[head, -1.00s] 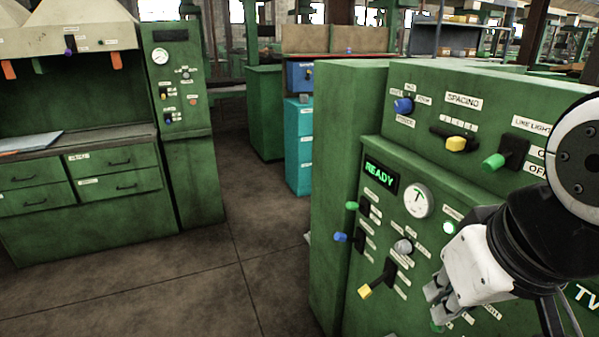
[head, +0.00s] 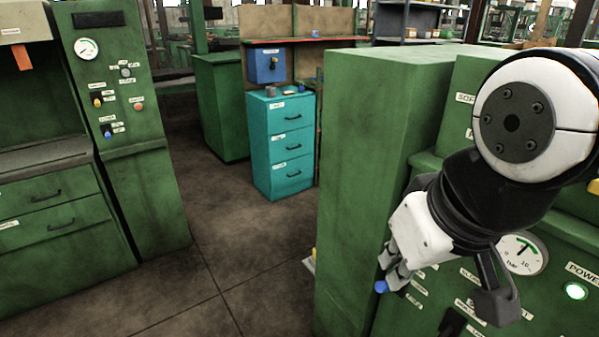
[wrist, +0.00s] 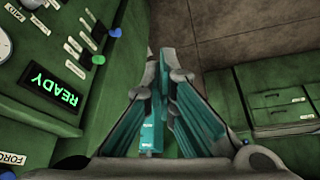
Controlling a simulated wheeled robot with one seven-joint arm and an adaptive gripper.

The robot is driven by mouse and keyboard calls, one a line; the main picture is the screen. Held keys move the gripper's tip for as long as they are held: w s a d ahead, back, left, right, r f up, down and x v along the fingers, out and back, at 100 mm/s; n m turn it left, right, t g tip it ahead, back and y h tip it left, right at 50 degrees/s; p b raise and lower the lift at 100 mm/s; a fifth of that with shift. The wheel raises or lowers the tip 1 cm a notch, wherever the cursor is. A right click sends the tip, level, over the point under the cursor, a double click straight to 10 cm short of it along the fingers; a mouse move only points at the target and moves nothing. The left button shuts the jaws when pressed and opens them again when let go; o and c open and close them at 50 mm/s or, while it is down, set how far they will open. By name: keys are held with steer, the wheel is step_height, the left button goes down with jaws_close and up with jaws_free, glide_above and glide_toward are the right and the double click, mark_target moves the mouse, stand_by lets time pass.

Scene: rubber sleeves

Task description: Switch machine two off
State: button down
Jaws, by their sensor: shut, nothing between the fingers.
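The green machine (head: 360,170) fills the right of the head view. Earlier its front showed the letters "TW", cut off by the picture edge. Its POWER lamp (head: 575,291) glows green, beside a round gauge (head: 522,253). In the wrist view its display (wrist: 55,88) reads READY in green. A green knob (wrist: 98,59) and a blue knob (wrist: 114,32) stick out from its panel. My gripper (head: 387,276) is shut and empty. In the head view its tips overlap the blue knob (head: 381,287); in the wrist view the fingers (wrist: 165,58) are apart from both knobs. My arm hides much of the panel.
Another green machine (head: 115,130) with a gauge, switches and drawers stands at the left. A teal drawer cabinet (head: 283,145) and a blue box (head: 267,65) are further back. Bare brown floor (head: 215,240) lies between the machines.

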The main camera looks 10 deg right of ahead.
stand_by(0.3)
steer(key=w+d+f+m+g+h+b, duration=0.1)
steer(key=w+d+f+m+h+b, duration=0.1)
steer(key=w+d+m+b, duration=0.4)
steer(key=w+d+f+m+h+b, duration=0.2)
steer(key=w+d+f+m+b, duration=0.3)
steer(key=w+d+m, duration=0.4)
steer(key=shift+w+d+g+b, duration=0.4)
steer(key=shift+w+d+b, duration=0.35)
steer(key=shift+w+d, duration=1.1)
steer(key=shift+f, duration=0.1)
steer(key=a+f+b+x, duration=0.1)
steer(key=a+b+x, duration=0.1)
steer(key=x, duration=1)
steer(key=shift+f, duration=0.25)
steer(key=shift+s+a+f+b, duration=0.1)
steer(key=shift+a+f+b, duration=0.05)
steer(key=shift+b, duration=0.55)
